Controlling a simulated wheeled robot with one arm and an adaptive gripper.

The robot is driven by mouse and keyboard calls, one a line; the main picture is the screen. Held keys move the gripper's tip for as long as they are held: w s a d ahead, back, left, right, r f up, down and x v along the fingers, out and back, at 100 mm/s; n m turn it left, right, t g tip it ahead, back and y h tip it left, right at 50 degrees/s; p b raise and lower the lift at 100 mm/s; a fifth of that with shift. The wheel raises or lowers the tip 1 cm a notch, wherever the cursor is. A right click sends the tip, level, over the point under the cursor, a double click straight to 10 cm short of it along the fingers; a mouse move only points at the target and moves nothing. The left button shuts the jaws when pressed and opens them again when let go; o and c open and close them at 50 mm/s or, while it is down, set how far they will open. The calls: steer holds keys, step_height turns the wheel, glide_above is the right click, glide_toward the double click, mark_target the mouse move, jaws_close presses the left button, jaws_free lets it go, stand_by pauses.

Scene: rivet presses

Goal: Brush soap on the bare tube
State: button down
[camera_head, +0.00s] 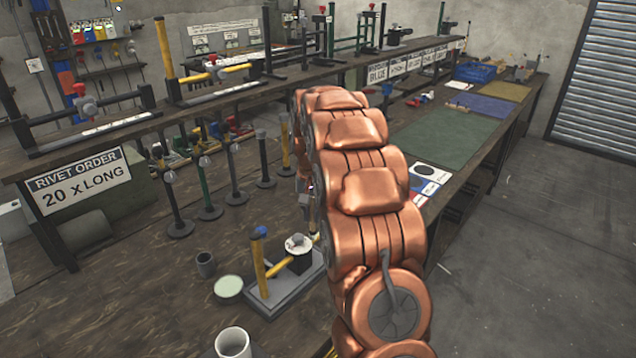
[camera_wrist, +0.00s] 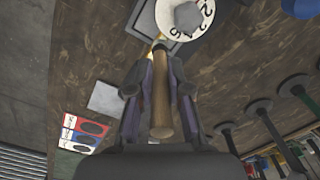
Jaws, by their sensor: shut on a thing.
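My gripper (camera_wrist: 160,100) is shut on the wooden handle of a brush (camera_wrist: 162,92), between its two dark fingers in the wrist view. The brush's far end lies near a white numbered dial (camera_wrist: 172,32) with a grey knob; its bristles cannot be made out. In the head view my copper arm hides most of the gripper. The dial (camera_head: 298,243) stands on a grey base (camera_head: 285,291) beside a yellow post (camera_head: 259,265) with a blue top. A pale green round dish (camera_head: 228,288), possibly the soap, lies left of the base. I cannot tell which tube is bare.
Several posts on round feet, including a green one (camera_head: 204,185), stand behind the base. A dark cup (camera_head: 205,264) and a pale mug (camera_head: 233,343) stand to the left and front. A long raised shelf (camera_head: 200,98) runs behind. The bench's left front is clear.

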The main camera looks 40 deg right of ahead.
steer(key=shift+d, duration=0.2)
steer(key=shift+a+p, duration=0.1)
steer(key=shift+p, duration=0.9)
steer(key=shift+b, duration=1.15)
step_height(320, 180, up, 8)
steer(key=d+p, duration=0.1)
steer(key=d, duration=0.1)
steer(key=shift+w+d, duration=0.35)
